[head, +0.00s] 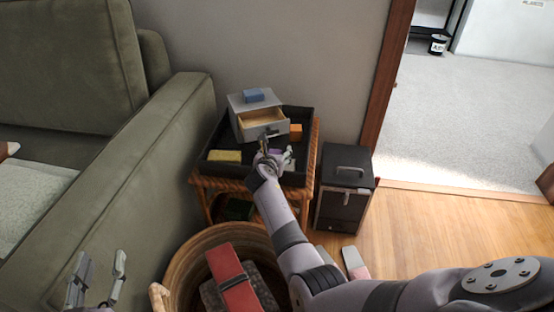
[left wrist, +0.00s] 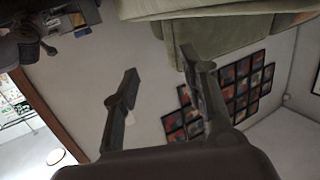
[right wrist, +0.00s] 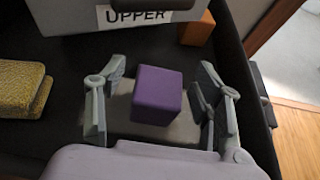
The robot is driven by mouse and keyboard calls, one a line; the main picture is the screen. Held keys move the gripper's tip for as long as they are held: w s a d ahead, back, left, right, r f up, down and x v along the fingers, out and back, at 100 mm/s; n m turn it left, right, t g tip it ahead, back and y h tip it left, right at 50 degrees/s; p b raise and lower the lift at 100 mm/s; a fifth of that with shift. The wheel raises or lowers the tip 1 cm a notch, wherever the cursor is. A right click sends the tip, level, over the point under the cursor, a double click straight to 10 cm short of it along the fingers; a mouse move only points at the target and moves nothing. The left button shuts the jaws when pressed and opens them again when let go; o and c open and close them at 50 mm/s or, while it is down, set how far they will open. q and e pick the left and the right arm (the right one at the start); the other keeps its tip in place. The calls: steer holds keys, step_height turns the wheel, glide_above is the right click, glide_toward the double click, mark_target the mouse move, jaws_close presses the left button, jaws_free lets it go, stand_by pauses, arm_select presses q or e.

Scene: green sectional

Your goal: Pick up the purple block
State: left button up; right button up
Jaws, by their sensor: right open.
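The purple block (right wrist: 157,94) sits in the black tray (right wrist: 60,143) in the right wrist view, in front of the grey drawer box marked UPPER (right wrist: 90,14). My right gripper (right wrist: 160,105) is open, with one finger on each side of the block and a gap on both sides. In the head view my right gripper (head: 272,160) is over the tray and hides most of the block. My left gripper (head: 97,280) is open and empty at the lower left of the head view; its spread fingers also show in the left wrist view (left wrist: 160,95).
A blue block (head: 253,96) lies on the drawer box, whose drawer is pulled open. A green sofa (head: 150,170) stands left, a black case (head: 343,185) right, and a wicker basket (head: 190,262) in front.

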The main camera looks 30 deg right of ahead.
steer(key=shift+w, duration=0.15)
steer(key=c, duration=1.2)
